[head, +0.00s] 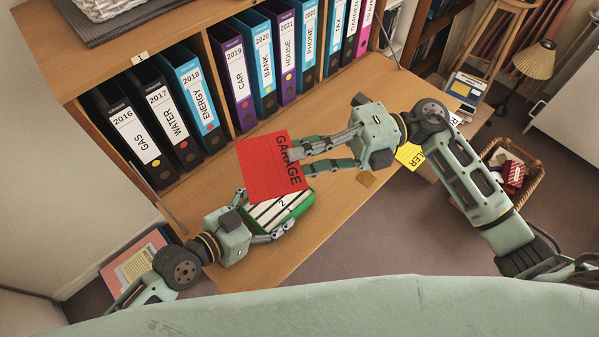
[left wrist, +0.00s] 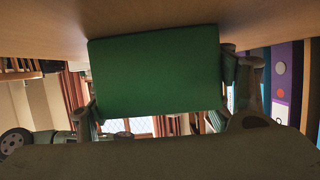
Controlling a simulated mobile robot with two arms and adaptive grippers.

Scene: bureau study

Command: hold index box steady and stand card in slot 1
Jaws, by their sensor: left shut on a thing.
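The green index box (head: 299,211) sits on the desk with white numbered dividers in it. A "2" shows on one divider. My left gripper (head: 265,212) is shut on the box, a finger at each side. The box's green side (left wrist: 155,70) fills the middle of the left wrist view between the fingers. My right gripper (head: 305,158) is shut on the red card (head: 262,165) by its edge marked GARAGE. The card is above the box's far part and hides it, including slot 1. I cannot tell if the card touches the box.
A row of binders (head: 200,95) stands in the shelf behind the desk (head: 300,255). A yellow card (head: 408,156) lies partly hidden behind my right arm. A wicker basket (head: 528,190) stands on the floor at right.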

